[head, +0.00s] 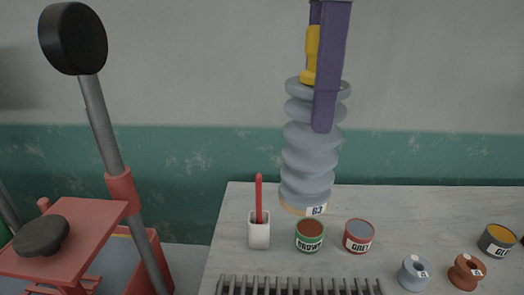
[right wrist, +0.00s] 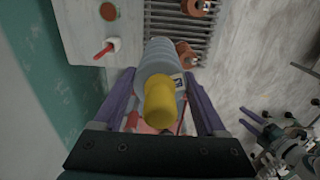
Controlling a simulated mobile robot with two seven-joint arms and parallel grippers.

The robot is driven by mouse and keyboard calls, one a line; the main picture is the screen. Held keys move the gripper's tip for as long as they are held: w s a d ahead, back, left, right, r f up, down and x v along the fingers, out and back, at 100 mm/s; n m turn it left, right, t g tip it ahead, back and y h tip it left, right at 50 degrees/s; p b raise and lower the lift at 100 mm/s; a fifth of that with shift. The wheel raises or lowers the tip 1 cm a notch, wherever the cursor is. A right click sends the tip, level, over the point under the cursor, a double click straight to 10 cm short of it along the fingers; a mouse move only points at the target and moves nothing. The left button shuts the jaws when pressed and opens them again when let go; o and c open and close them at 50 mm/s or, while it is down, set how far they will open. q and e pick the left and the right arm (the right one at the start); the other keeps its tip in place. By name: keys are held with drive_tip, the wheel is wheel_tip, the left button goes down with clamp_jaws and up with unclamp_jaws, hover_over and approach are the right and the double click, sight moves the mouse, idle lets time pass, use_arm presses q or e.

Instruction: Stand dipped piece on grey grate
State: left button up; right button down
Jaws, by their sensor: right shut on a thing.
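My right gripper (head: 324,105) has purple fingers and is shut on a tall grey-blue ridged piece (head: 311,135). The piece hangs upright, with a tan band and a small label at its foot and a yellow part at its top. The right wrist view looks down on the yellow top (right wrist: 158,105) between the fingers. The grey grate (head: 300,287) shows as a row of bars at the bottom edge of the head view; in the right wrist view its bars (right wrist: 177,22) lie beyond the piece. What seems to be my left gripper (right wrist: 250,120) is small and unclear there.
On the pale table stand a white cup (head: 259,232) with a red stick, a brown-filled can (head: 310,236), a grey-filled can (head: 358,237) and an amber-filled can (head: 497,240). Small grey (head: 413,273) and terracotta (head: 466,272) spools stand at front right. A red frame (head: 75,225) stands left.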

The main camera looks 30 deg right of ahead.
sight(325, 182)
drive_tip(key=f+n+b, duration=0.1)
drive_tip(key=d+f+n+b, duration=0.1)
drive_tip(key=f, duration=0.1)
drive_tip(key=d+f+n+b, duration=0.1)
drive_tip(key=f+n, duration=0.1)
drive_tip(key=shift+d+f, duration=0.1)
drive_tip(key=shift+d, duration=0.05)
drive_tip(key=shift+n, duration=0.3)
wheel_tip(325, 182, down, 7)
drive_tip(key=shift+d+r+b, duration=0.1)
drive_tip(key=shift+r+b, duration=0.05)
drive_tip(key=shift+b, duration=0.7)
use_arm(q)
wheel_tip(325, 182, down, 6)
drive_tip(key=shift+d, duration=0.15)
use_arm(e)
wheel_tip(325, 182, down, 13)
drive_tip(key=shift+f, duration=0.2)
unclamp_jaws()
drive_tip(key=shift+f, duration=0.1)
use_arm(q)
drive_tip(key=shift+r, duration=0.2)
use_arm(e)
wheel_tip(325, 182, up, 12)
drive_tip(key=shift+r, duration=0.15)
